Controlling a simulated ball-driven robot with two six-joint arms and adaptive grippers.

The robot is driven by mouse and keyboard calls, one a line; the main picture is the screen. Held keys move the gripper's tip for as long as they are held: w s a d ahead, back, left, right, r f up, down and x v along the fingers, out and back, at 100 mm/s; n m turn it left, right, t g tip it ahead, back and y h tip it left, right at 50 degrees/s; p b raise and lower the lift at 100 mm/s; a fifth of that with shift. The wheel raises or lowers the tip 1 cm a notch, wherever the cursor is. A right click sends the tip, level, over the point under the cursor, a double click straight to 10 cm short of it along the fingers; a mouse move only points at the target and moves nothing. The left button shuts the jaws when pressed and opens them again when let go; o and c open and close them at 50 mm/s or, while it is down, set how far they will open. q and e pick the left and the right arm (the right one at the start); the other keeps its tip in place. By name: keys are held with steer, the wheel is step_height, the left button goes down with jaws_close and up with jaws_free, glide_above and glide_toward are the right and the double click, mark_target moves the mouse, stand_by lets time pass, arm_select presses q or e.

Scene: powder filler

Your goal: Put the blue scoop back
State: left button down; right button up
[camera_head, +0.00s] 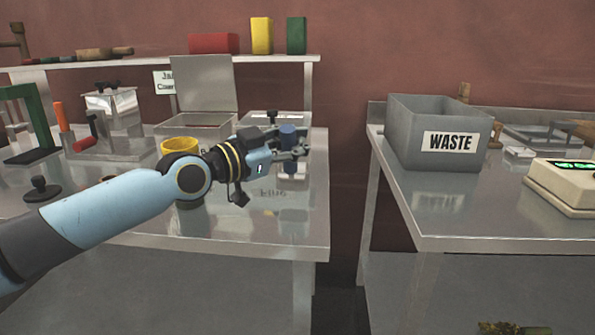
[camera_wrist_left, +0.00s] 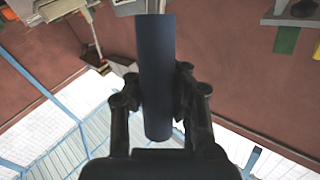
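The blue scoop shows as a dark blue cylindrical handle (camera_head: 288,135), upright above the right end of the left bench. My left gripper (camera_head: 290,147) reaches in from the left and is shut around this handle. In the left wrist view the blue handle (camera_wrist_left: 157,75) stands between the two fingers (camera_wrist_left: 157,95), one on each side. A pale part shows just below the gripper in the head view; I cannot tell whether it belongs to the scoop. The scoop's bowl is not clearly seen. My right gripper is not in view.
A metal bin with a raised lid (camera_head: 204,84) stands behind my left arm, beside a lower bin (camera_head: 272,118) partly hidden by the gripper. A yellow cup (camera_head: 179,146) is close behind the arm. A grey WASTE box (camera_head: 432,115) stands on the right bench, across a gap.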

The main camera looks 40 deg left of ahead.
mark_target(288, 164)
arm_select(q)
step_height(288, 164, down, 4)
steer(key=shift+r+b, duration=0.1)
steer(key=shift+b, duration=1.15)
steer(key=shift+r, duration=0.1)
steer(key=c, duration=2)
jaws_free()
steer(key=shift+c, duration=0.2)
steer(key=o, duration=0.6)
steer(key=shift+o, duration=0.2)
